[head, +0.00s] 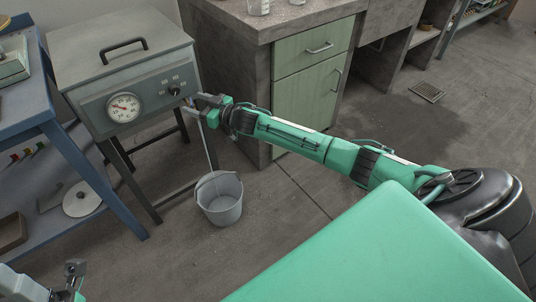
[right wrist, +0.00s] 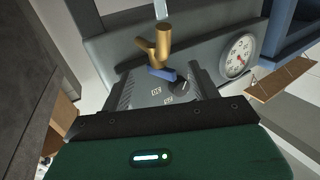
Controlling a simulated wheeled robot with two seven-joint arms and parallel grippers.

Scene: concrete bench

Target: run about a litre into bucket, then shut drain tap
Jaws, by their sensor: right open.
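The drain tap (right wrist: 161,45) is brass with a blue lever (right wrist: 161,73) in the right wrist view, on the front of the grey heated box (head: 120,75). A thin pale stream (head: 208,150) falls below it into the grey bucket (head: 223,213), which stands upright on the floor. The stream also shows at the spout (right wrist: 161,10) in the right wrist view. How full the bucket is, I cannot tell. My right gripper (head: 201,103) is open, its fingers apart on both sides of the lever; it hides the tap in the head view. My left gripper (head: 75,269) is at lower left, away from the tap.
The box has a dial gauge (head: 124,107), a black knob (head: 174,90) and a lid handle (head: 123,46). A blue rack (head: 68,155) stands at left. A green-fronted cabinet (head: 305,95) stands right of the box. A floor drain (head: 428,92) lies farther right.

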